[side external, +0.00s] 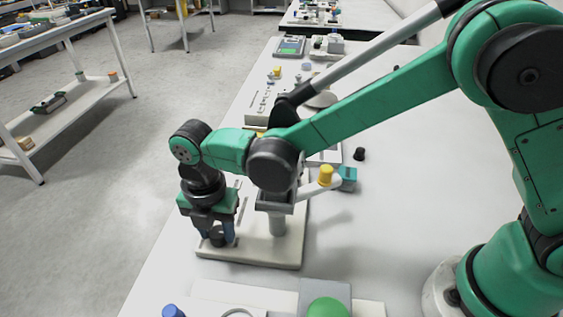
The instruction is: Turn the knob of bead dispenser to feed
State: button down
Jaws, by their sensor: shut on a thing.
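My gripper (220,238) points down at the left end of a pale base plate (262,251). Its fingers are shut on a small dark knob (216,237), low over the plate; the fingers partly hide it. A pale grey column (278,222) with a grey tray-like top stands on the same plate, just right of my gripper. This looks like the bead dispenser, but my arm covers much of its upper part. I cannot make out any beads or the knob's turn position.
A yellow-capped part (326,174) and a teal block (347,179) sit right of the column. A small black knob-like piece (359,154) lies behind them. A green dome (327,307) and a blue-topped item (173,311) are at the front.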

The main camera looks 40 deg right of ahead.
aim_at(217, 232)
jog(key=shift+m, duration=0.3)
jog(key=m, duration=0.3)
jog(key=shift+m, duration=1.9)
jog(key=shift+c, duration=2.3)
grip_release()
jog(key=shift+r, duration=2.8)
